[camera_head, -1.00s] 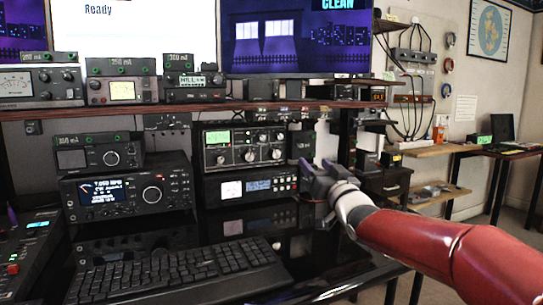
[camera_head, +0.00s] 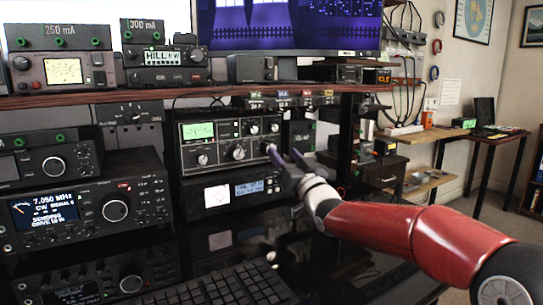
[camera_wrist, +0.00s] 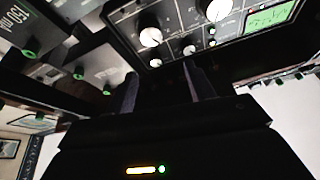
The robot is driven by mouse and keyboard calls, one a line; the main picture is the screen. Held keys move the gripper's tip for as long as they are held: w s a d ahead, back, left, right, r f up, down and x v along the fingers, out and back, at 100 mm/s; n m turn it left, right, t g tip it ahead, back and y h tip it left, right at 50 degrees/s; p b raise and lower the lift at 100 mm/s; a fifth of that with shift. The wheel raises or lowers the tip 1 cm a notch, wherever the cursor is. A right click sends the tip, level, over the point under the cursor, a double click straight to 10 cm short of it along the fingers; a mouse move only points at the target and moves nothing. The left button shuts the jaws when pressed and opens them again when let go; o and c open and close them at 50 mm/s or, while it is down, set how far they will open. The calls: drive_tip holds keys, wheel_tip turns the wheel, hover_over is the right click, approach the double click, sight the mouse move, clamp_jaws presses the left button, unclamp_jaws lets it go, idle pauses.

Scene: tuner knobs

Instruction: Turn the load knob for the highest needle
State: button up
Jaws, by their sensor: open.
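The tuner (camera_head: 222,120) is a dark box with a lit green meter (camera_head: 200,131) and a row of pale knobs. Its large knobs are a left one (camera_head: 202,160), a middle one (camera_head: 238,153) and a right one (camera_head: 270,148). Their labels and the needle are too small to read. My gripper (camera_head: 284,152) is open and empty, in front of the tuner's right end near the right knob. In the wrist view the tuner appears upside down, with the right large knob (camera_wrist: 150,37) beyond my spread fingers (camera_wrist: 165,80). No contact shows.
A shelf edge (camera_head: 120,99) runs above the tuner. A radio (camera_head: 88,200) stands at left, a unit with a blue display (camera_head: 240,190) sits below the tuner, and a small dark box (camera_head: 300,136) stands just right. A keyboard (camera_head: 215,290) lies in front.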

wheel_tip(320, 180, down, 4)
drive_tip(key=p+x, duration=0.1)
drive_tip(key=x, duration=0.6)
drive_tip(key=shift+w+p, duration=0.25)
drive_tip(key=shift+p, duration=0.15)
drive_tip(key=shift+a+r, duration=0.1)
drive_tip(key=shift+a, duration=0.05)
drive_tip(key=shift+c, duration=0.3)
drive_tip(key=c, duration=0.9)
